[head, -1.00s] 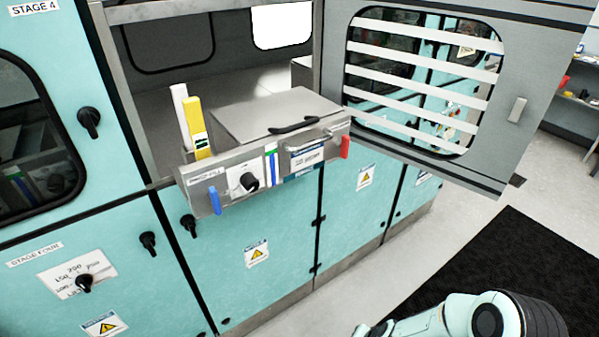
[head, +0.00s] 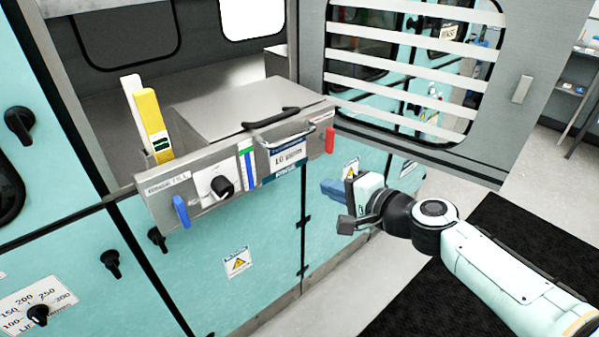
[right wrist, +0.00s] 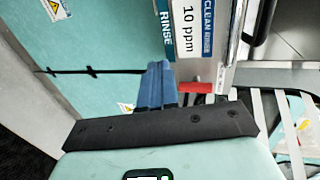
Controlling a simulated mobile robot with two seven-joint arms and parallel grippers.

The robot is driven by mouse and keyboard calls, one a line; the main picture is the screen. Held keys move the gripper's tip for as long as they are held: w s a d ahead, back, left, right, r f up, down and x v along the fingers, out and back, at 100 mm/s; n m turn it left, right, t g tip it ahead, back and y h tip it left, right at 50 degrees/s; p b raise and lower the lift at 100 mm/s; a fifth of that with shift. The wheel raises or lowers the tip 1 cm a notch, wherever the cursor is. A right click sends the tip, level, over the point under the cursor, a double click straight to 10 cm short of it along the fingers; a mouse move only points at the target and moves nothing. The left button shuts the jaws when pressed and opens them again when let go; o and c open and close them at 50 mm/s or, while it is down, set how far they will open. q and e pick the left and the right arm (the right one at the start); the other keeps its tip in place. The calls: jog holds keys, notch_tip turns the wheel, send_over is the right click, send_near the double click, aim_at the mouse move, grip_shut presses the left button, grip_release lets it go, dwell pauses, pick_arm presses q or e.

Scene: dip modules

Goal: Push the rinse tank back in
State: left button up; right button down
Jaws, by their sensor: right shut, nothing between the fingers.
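The rinse tank (head: 190,192) is a steel box with a grey lid (head: 245,112), sticking out of the open cabinet. Its front panel carries a black knob, a blue lever (head: 181,211) at the left, a metal handle (head: 285,138) and a red lever (head: 329,140) at the right. In the right wrist view, the RINSE and 10 ppm labels (right wrist: 188,28) and the red lever (right wrist: 195,87) show beyond the fingers. My right gripper (head: 335,189) is shut and empty, at the right of the panel and below the red lever; its blue fingertips (right wrist: 157,78) appear apart from the panel.
The slatted door (head: 410,70) stands open to the right of the tank. A yellow-and-white upright piece (head: 152,125) stands at the tank's left. Teal cabinet doors (head: 235,240) lie below. A black mat (head: 500,235) covers floor at the right.

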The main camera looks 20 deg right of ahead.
send_near(291, 169)
jog(key=w+f, duration=0.2)
pick_arm(q)
jog(key=shift+s+r+p, duration=0.15)
jog(key=shift+r+p, duration=0.4)
jog(key=shift+p, duration=0.2)
pick_arm(e)
jog(key=shift+w+a+r, duration=0.1)
jog(key=shift+w+a, duration=0.25)
jog(key=shift+w, duration=0.3)
jog(key=shift+w+a, duration=0.35)
jog(key=shift+w, duration=0.3)
jog(key=shift+w+a+r, duration=0.1)
jog(key=shift+w+a, duration=0.25)
jog(key=shift+w, duration=0.3)
jog(key=shift+f, duration=0.1)
